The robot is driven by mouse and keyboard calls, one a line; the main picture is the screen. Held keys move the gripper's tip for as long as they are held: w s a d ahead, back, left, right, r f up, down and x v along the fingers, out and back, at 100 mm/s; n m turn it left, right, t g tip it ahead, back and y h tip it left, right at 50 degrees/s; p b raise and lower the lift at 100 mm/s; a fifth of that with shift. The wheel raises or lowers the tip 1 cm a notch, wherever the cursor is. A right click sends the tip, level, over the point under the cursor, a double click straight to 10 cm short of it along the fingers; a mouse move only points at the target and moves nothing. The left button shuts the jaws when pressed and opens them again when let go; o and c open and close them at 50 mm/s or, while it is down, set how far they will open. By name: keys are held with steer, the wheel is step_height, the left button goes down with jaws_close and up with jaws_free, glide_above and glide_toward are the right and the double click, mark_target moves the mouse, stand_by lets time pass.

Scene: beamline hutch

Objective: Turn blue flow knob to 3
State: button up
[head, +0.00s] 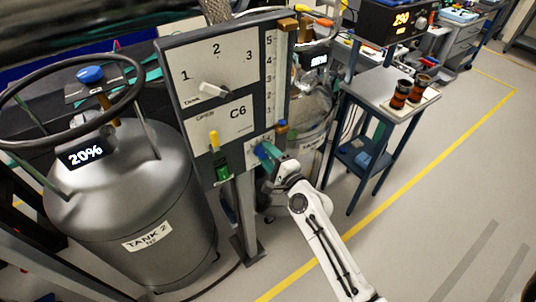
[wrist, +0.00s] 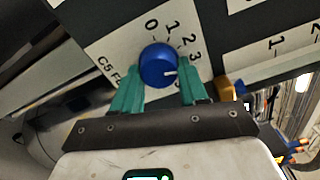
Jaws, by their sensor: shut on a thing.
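The blue flow knob (wrist: 158,65) sits on a white plate (wrist: 118,50) with the numbers 0, 1, 2 and 3 around it, in the wrist view. Its white mark points right, to the side where the 3 is; I cannot tell if it lines up exactly. My gripper (wrist: 158,78) has its green fingers on either side of the knob and is shut on it. In the head view my gripper (head: 266,155) is at the panel's lower right, and it mostly hides the knob.
The grey panel (head: 168,62) carries a white lever (head: 213,90), a yellow lever (head: 214,140) and a green switch (head: 222,173). The Tank 2 vessel (head: 130,215) reads 20% at left. A small table (head: 372,88) stands right, and the floor (head: 430,200) there is open.

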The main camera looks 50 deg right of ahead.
steer(key=shift+f, duration=0.1)
steer(key=o, duration=1.1)
steer(key=shift+c, duration=0.2)
steer(key=b+v, duration=0.2)
steer(key=v, duration=0.8)
steer(key=shift+s+b, duration=0.35)
steer(key=shift+s, duration=0.05)
